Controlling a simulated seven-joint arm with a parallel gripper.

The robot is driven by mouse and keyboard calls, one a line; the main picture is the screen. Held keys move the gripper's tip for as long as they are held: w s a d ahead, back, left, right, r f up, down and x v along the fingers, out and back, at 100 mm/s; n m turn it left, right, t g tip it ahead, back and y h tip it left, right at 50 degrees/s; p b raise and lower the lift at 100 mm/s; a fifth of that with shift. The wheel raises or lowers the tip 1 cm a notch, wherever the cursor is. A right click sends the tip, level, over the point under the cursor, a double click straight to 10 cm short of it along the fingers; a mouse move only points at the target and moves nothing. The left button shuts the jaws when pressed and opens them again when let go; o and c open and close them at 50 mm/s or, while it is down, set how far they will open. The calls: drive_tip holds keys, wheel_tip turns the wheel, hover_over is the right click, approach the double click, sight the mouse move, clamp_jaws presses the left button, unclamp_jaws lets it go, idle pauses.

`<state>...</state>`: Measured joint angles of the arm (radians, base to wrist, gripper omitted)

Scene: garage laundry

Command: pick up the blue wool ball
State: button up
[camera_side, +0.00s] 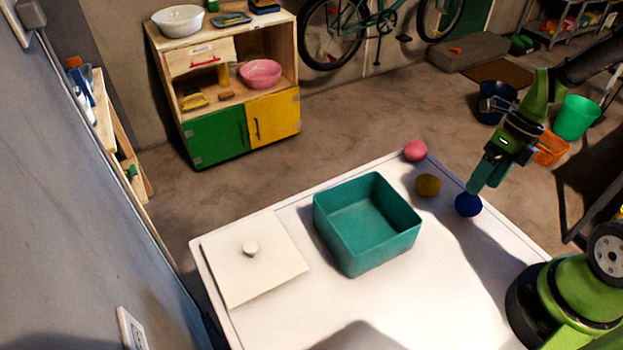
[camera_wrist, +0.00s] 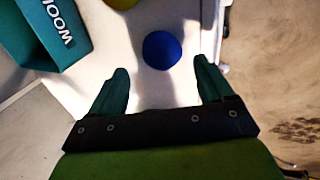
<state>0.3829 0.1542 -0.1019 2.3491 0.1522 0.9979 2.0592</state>
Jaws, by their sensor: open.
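The blue wool ball (camera_side: 468,205) rests on the white table near its right edge. In the wrist view the blue ball (camera_wrist: 162,50) lies ahead of the fingertips, roughly centred across the gap between them. My gripper (camera_side: 484,188) is at the ball in the side view, its fingers pointing down and overlapping the ball's upper edge. In the wrist view my gripper (camera_wrist: 162,80) has its two teal fingers wide apart with nothing between them. I cannot tell whether a finger touches the ball.
A yellow ball (camera_side: 428,185) and a pink ball (camera_side: 415,150) lie farther back along the table edge. An open teal box (camera_side: 345,232) stands mid-table. A white lid with a knob (camera_side: 270,275) lies to its left. The table front is clear.

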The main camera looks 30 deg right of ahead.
sight(469, 205)
drive_tip(key=shift+d+x, duration=0.2)
drive_tip(key=shift+x, duration=2.45)
drive_tip(key=shift+w, duration=0.2)
drive_tip(key=c, duration=1.1)
drive_tip(key=shift+c, duration=0.2)
